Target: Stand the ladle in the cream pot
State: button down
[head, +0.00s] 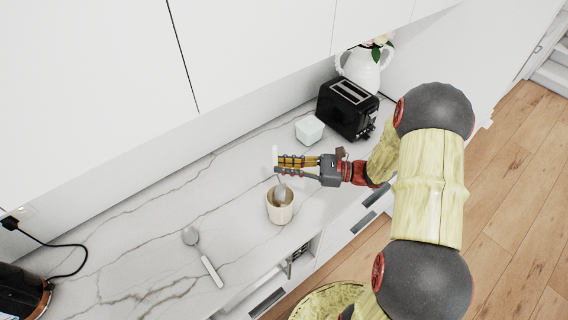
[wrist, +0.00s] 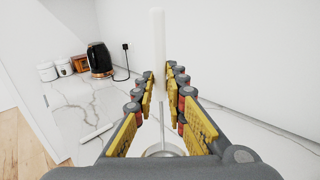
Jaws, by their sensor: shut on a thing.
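The ladle has a white handle (wrist: 158,45) and a grey metal shaft and bowl. My gripper (head: 279,167) is shut on it, and the fingers (wrist: 160,90) close around its upright shaft in the wrist view. The cream pot (head: 280,211) stands on the marble counter just below my gripper. In the head view the ladle's bowl (head: 281,191) shows at the pot's opening. I cannot tell whether it touches the pot's bottom. The pot is not clearly visible in the wrist view.
A spoon-like utensil (head: 205,260) lies on the counter (head: 140,235) to the pot's left. A white square container (head: 309,129), a black toaster (head: 347,108) and a white pitcher (head: 362,70) stand behind. A black kettle (wrist: 100,60) is farther off. Counter around the pot is clear.

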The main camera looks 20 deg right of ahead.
jog(key=shift+f+b, duration=1.55)
jog(key=shift+f, duration=1.4)
jog(key=c, duration=1.7)
grip_release()
jog(key=shift+c, duration=0.2)
jog(key=v, duration=1.2)
jog(key=shift+f, duration=0.1)
